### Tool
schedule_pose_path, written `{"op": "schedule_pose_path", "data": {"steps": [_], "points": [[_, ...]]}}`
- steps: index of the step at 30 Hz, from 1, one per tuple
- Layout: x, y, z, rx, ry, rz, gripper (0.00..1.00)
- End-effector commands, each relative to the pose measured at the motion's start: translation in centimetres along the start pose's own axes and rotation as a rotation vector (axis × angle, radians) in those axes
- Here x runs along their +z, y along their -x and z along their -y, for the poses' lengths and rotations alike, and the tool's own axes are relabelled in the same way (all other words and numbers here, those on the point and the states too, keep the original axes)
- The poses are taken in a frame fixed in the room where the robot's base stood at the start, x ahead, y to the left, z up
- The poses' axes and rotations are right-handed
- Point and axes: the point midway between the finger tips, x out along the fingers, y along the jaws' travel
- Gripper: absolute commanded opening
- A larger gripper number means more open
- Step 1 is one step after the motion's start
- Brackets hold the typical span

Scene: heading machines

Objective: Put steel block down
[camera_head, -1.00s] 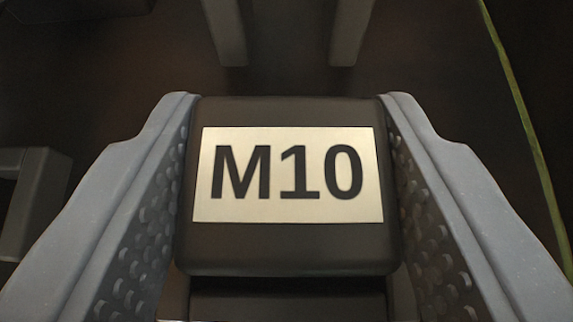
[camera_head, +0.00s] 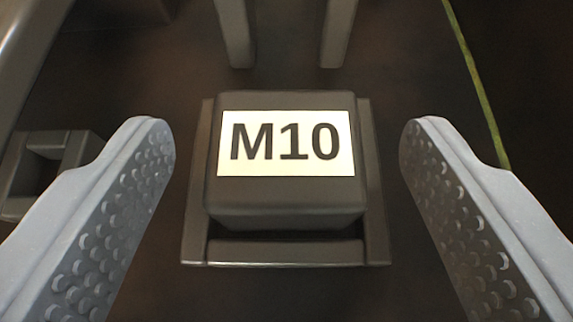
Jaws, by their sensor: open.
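The steel block (camera_head: 284,200) is dark with a pale label reading M10 on its upper face. It sits in a shallow dark holder (camera_head: 372,225) whose rim shows at its left, right and near sides. My gripper (camera_head: 287,150) is open, with one grey studded finger on each side of the block. Clear gaps show between both fingers and the block, so I touch neither side of it. The underside of the block is hidden.
Two upright dark posts (camera_head: 237,35) stand behind the block. A small dark hollow frame (camera_head: 45,165) lies at the left, close to my left finger. A yellow-green line (camera_head: 478,85) runs along the dark floor at the right. A grey bar crosses the top left corner.

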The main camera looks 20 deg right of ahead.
Motion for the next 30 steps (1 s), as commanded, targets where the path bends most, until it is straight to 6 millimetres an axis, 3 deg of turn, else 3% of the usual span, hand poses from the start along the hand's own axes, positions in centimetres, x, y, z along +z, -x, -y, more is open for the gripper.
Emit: {"op": "schedule_pose_path", "data": {"steps": [15,21,30], "points": [[-0.2,7.5,0.0,-0.001,0.000,-0.003,0.67],[0.1,9.0,0.0,-0.001,0.001,0.000,0.67],[0.1,9.4,0.0,-0.001,0.000,0.001,0.67]]}}
